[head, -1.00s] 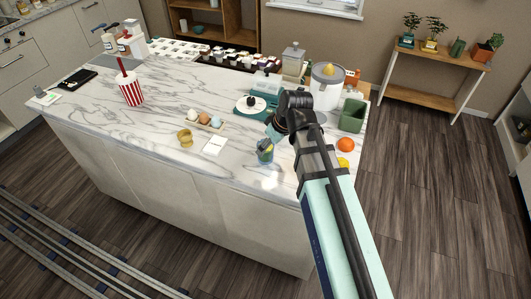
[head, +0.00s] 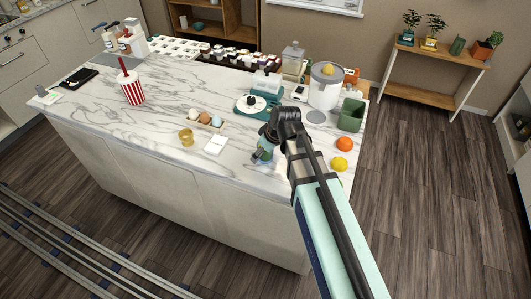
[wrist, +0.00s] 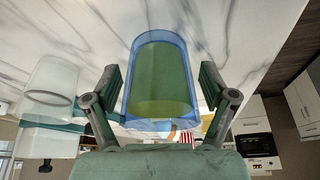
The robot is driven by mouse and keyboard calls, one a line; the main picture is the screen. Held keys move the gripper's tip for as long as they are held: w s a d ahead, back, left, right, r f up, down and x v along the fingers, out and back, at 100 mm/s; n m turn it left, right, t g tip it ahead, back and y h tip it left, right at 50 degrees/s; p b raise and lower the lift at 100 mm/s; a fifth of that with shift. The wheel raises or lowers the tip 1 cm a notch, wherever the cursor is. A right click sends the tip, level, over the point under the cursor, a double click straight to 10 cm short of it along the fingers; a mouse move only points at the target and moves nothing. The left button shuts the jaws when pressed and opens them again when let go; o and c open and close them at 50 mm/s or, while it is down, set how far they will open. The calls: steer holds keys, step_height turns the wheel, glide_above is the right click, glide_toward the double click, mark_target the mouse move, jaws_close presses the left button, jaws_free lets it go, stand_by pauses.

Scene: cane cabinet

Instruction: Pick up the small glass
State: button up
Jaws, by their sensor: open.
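The small glass is a see-through blue tumbler with a green inside. In the wrist view the small glass (wrist: 160,75) fills the middle, between the two fingers of my gripper (wrist: 161,88). The fingers are open, with a gap showing on each side of the glass. In the head view my gripper (head: 264,150) is low over the front right of the marble counter (head: 170,100), at the glass. There it largely hides the glass, and the two are hard to tell apart.
A white notepad (head: 215,145), a gold cup (head: 186,137) and an egg holder (head: 206,120) lie to the left. A lemon (head: 339,164) and an orange (head: 344,143) lie to the right. The counter's front edge is close.

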steer(key=c, duration=1.4)
steer(key=shift+r, duration=0.3)
steer(key=shift+r+b, duration=1.8)
steer(key=shift+r, duration=7.8)
